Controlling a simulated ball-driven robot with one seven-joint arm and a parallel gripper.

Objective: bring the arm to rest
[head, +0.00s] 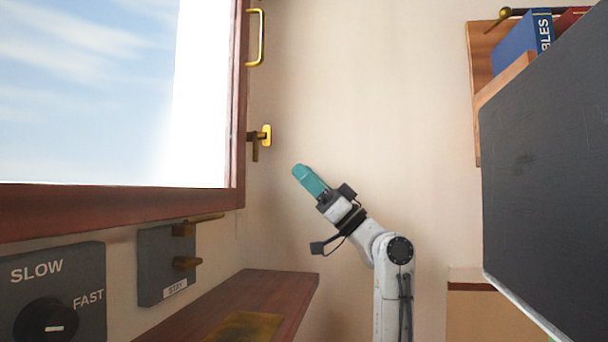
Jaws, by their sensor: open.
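My gripper (301,171) shows in the head view at the end of my raised arm, with teal fingers pointing up and to the left. It is seen nearly edge-on, so the gap between the fingers is hidden. It is apart from everything around it, in front of the cream wall (370,90). No object shows in it. My white arm (391,285) rises from the bottom of the picture and bends left at the elbow.
A wood-framed window (120,212) with a brass latch (263,136) is at left. Below are a SLOW/FAST dial (47,322), a grey switch panel (152,270) and a wooden ledge (262,290). A dark panel (550,170) and a bookshelf (475,95) stand at right.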

